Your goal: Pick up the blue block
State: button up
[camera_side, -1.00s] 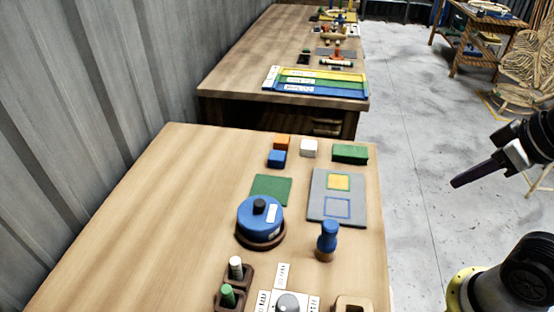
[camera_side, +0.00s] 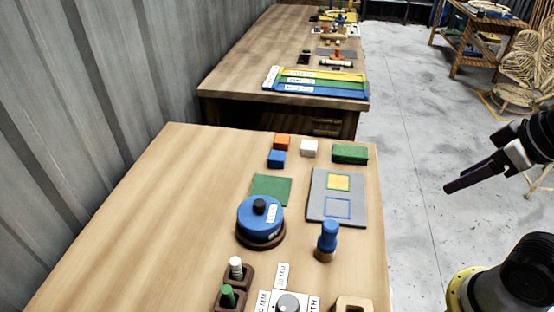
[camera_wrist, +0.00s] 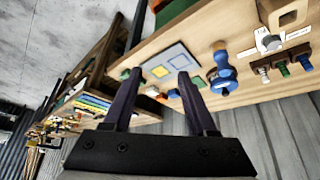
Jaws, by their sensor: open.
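The small blue block (camera_side: 277,159) sits on the near table, just in front of an orange block (camera_side: 282,142) and left of a white block (camera_side: 309,148). My gripper (camera_side: 448,189) is over the floor to the right of the table, well away from the blue block. In the wrist view my gripper (camera_wrist: 157,75) shows its two dark fingers spread apart with nothing held between them.
A long green block (camera_side: 350,153) lies at the table's right edge. A grey board (camera_side: 337,212), a green mat (camera_side: 271,189), a blue round lidded pot (camera_side: 260,217) and an upright blue peg (camera_side: 327,238) stand nearer. The table's left side is clear.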

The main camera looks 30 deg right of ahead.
jog(key=o, duration=0.5)
